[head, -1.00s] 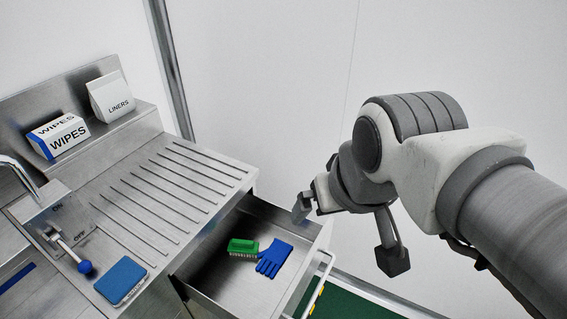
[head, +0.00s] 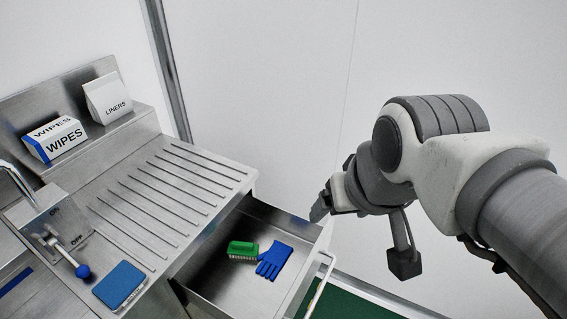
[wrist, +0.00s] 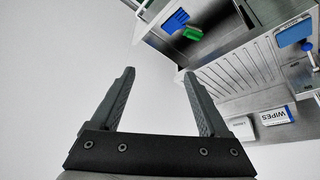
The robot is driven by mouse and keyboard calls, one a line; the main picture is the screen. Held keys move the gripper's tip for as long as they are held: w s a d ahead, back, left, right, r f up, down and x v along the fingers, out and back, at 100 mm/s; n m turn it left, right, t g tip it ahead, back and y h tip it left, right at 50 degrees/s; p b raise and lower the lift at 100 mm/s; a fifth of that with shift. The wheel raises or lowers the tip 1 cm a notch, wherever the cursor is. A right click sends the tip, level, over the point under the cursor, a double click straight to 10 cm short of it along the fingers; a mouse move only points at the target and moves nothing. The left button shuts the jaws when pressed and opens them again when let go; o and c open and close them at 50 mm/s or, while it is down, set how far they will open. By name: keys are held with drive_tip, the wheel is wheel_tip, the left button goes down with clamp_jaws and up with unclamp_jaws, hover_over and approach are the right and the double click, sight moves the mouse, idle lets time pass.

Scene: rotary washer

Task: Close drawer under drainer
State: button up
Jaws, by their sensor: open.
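The drawer (head: 205,284) under the ribbed drainer (head: 165,190) is pulled well out. A green brush (head: 242,250) and a blue glove (head: 273,260) lie inside it. Its bar handle (head: 322,283) runs along the front panel. In the head view, my gripper (head: 318,208) is above and near the far end of the drawer front, with its fingers partly hidden. In the wrist view, my gripper (wrist: 158,75) is open and empty. The drawer (wrist: 205,47) shows there beyond the fingers at the top, apart from them.
A wipes box (head: 58,138) and a liners pack (head: 108,97) stand on the back ledge. A blue sponge (head: 120,285) lies by the drainer, near a blue-knobbed lever (head: 68,255). A plain wall (head: 270,90) stands behind. Green floor (head: 345,303) shows beyond the drawer.

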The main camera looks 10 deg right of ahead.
drive_tip(key=w+f+m+b, duration=0.2)
drive_tip(key=f+m+b, duration=0.1)
drive_tip(key=f, duration=0.1)
drive_tip(key=w+d+f+m+g+y+b, duration=0.1)
drive_tip(key=w+f+m+b, duration=0.1)
drive_tip(key=f+m, duration=0.1)
drive_tip(key=w+f+m+g+b, duration=0.1)
drive_tip(key=w+f+m+b, duration=0.1)
drive_tip(key=f, duration=0.4)
drive_tip(key=shift+w+d+f+m+y+b, duration=0.1)
drive_tip(key=shift+w+d+m+y+b, duration=0.25)
drive_tip(key=shift+m+b, duration=0.45)
clamp_jaws()
drive_tip(key=w+d+f+m+y+b, duration=0.1)
drive_tip(key=w+d+f+m+b, duration=0.15)
drive_tip(key=f+m, duration=0.35)
drive_tip(key=w+d+f+m+b, duration=0.2)
drive_tip(key=d+f+m+b, duration=0.15)
drive_tip(key=f, duration=0.45)
drive_tip(key=w+d+f+m+y+b, duration=0.1)
drive_tip(key=w+d+f+m+b, duration=0.2)
drive_tip(key=f+m, duration=0.35)
drive_tip(key=b+x, duration=0.5)
drive_tip(key=x, duration=0.5)
drive_tip(key=shift+s+a+f+g+b, duration=0.2)
drive_tip(key=shift+s+a+g+b, duration=0.1)
drive_tip(key=shift+s+g+b, duration=0.1)
